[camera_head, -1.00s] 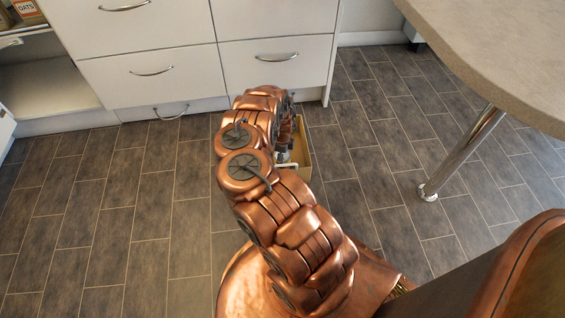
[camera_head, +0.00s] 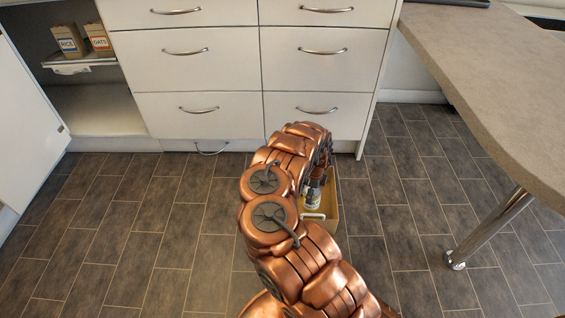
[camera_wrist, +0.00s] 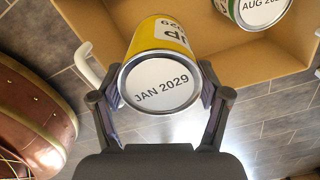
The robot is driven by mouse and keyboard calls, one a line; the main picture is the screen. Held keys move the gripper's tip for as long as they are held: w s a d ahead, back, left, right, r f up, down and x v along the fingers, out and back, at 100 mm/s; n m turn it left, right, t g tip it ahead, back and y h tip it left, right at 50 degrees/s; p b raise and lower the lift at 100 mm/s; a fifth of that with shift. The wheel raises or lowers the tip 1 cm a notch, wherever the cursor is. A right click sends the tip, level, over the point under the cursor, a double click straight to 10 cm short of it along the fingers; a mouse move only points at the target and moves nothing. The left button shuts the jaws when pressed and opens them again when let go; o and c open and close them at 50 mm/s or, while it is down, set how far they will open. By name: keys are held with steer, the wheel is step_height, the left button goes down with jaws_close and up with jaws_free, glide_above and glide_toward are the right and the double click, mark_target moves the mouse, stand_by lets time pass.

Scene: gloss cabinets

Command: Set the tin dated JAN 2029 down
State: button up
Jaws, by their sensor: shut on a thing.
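The tin dated JAN 2029 (camera_wrist: 160,84) has a white lid with dark print and a yellow side. In the wrist view, my gripper (camera_wrist: 159,98) is shut around it, one finger on each side. The tin is in front of the wall of a tan open crate (camera_wrist: 90,20); I cannot tell whether its bottom touches anything. A second tin (camera_wrist: 262,10), with a green edge and a lid reading AUG 20.., sits inside the crate at the top right. In the head view, my arm partly hides the crate (camera_head: 328,222), which stands low near the floor.
White drawers (camera_head: 215,115) stand behind the crate. An open cupboard at left holds RICE (camera_head: 68,43) and OATS (camera_head: 99,40) packs on a shelf. A counter (camera_head: 490,75) with a metal leg (camera_head: 490,228) is at right. The tiled floor at left is clear.

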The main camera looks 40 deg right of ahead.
steer(key=shift+r, duration=0.3)
step_height(320, 180, up, 7)
steer(key=p, duration=0.6)
steer(key=shift+r, duration=0.15)
steer(key=w+a+r+n+b, duration=0.2)
steer(key=w+a+r+n, duration=0.6)
steer(key=a, duration=0.4)
steer(key=w+a+r+n+b, duration=0.1)
steer(key=w+a+r+n, duration=0.75)
steer(key=a, duration=0.45)
steer(key=s+a+r+n+b, duration=0.15)
steer(key=a+r+n, duration=0.25)
steer(key=r, duration=0.4)
steer(key=s+a+r+n, duration=0.3)
steer(key=a+r+n, duration=0.15)
steer(key=r, duration=0.45)
steer(key=s+a+r+n+b, duration=0.1)
steer(key=s+a+r+n, duration=0.1)
steer(key=a+r+n, duration=0.45)
step_height(320, 180, up, 21)
steer(key=s+d+m+p, duration=0.1)
steer(key=s+d+p, duration=0.1)
steer(key=p, duration=3)
steer(key=shift+s+d+m, duration=0.3)
steer(key=shift+s+m, duration=0.05)
steer(key=shift+s, duration=0.1)
